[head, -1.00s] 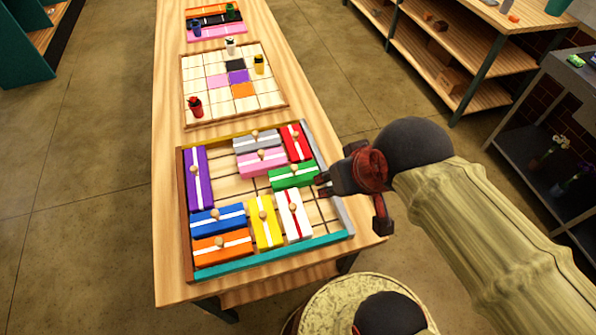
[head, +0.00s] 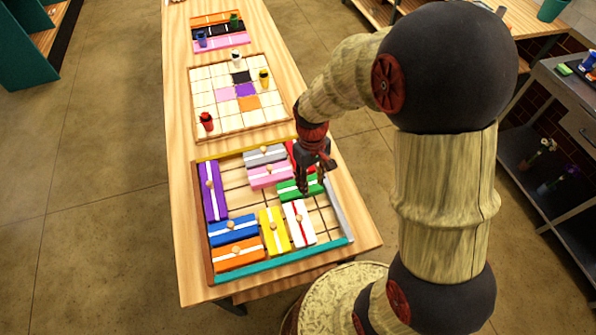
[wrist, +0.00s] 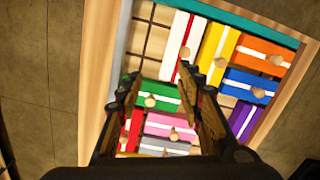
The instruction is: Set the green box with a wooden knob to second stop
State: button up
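The green box (head: 287,189) with a wooden knob and a white stripe lies in the walled tray (head: 280,265), in the right half, above the white box and below the pink box. My gripper (head: 312,188) is above it, pointing down, and hides part of it in the head view. In the wrist view the green box (wrist: 160,98) and its knob (wrist: 150,101) show between the two spread fingers of my gripper (wrist: 165,100). The fingers are open and hold nothing. I cannot tell the exact height of the fingertips over the knob.
Close by in the tray are the pink box (head: 262,177), the red box (head: 297,157), mostly hidden by my arm, and the white box (head: 303,232). Yellow, blue, orange, purple and grey boxes fill other places. Bare slots show right of the white box and in the middle.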

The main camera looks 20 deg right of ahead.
jog(key=w+f+n, duration=0.1)
jog(key=w, duration=0.2)
jog(key=w+f+n, duration=0.2)
jog(key=w, duration=0.1)
jog(key=w+f+n+t, duration=0.1)
jog(key=w+f, duration=0.1)
jog(key=w, duration=0.1)
jog(key=shift+w+a+f+n+p, duration=0.1)
jog(key=shift+w+a+n+p, duration=0.2)
jog(key=shift+n, duration=0.5)
jog(key=shift+f, duration=3.85)
jog(key=shift+c, duration=1.2)
grip_shut()
